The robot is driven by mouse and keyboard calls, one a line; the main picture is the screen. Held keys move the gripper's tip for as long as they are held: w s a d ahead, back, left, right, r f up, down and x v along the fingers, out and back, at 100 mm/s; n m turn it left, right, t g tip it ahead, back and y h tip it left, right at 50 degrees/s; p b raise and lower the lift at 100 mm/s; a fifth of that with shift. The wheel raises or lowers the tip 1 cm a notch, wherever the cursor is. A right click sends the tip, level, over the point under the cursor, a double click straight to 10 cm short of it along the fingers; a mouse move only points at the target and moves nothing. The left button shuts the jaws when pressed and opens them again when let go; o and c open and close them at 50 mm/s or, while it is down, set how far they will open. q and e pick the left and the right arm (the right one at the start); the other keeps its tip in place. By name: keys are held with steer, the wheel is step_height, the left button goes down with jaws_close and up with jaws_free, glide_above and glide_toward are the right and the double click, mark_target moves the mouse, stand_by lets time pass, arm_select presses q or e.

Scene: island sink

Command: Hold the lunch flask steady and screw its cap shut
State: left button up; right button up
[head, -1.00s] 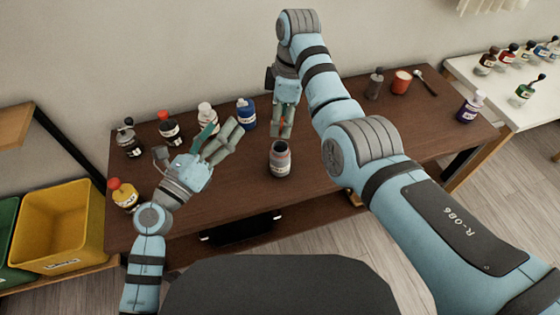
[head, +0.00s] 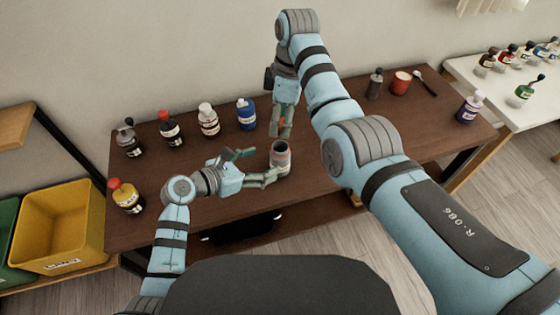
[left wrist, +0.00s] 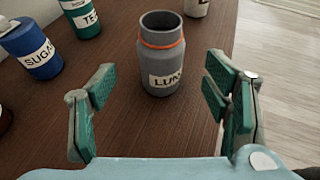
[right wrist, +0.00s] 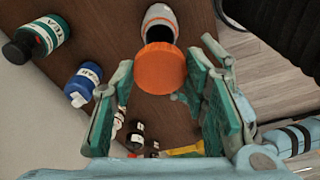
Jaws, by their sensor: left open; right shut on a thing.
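The lunch flask (head: 281,159) is grey, stands upright on the brown table and has an open mouth. In the left wrist view the flask (left wrist: 164,76) shows an orange ring near its neck and a white label. My left gripper (head: 263,168) is open beside the flask, with its fingers pointing at it. In the left wrist view the flask appears ahead, between the spread fingers. My right gripper (head: 282,122) is above and behind the flask in the head view. It is shut on the orange cap (right wrist: 161,69), which is apart from the flask.
A blue bottle (head: 246,114), white bottle (head: 208,120) and two dark bottles stand along the table's back left. A grey bottle (head: 375,84), red cup (head: 400,83) and spoon are at the back right. The front middle is clear.

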mark_target(273, 159)
arm_select(q)
steer(key=x, duration=0.7)
steer(key=shift+w+d+f, duration=0.15)
steer(key=shift+d, duration=0.05)
jaws_close()
arm_select(e)
steer(key=shift+f, duration=2.5)
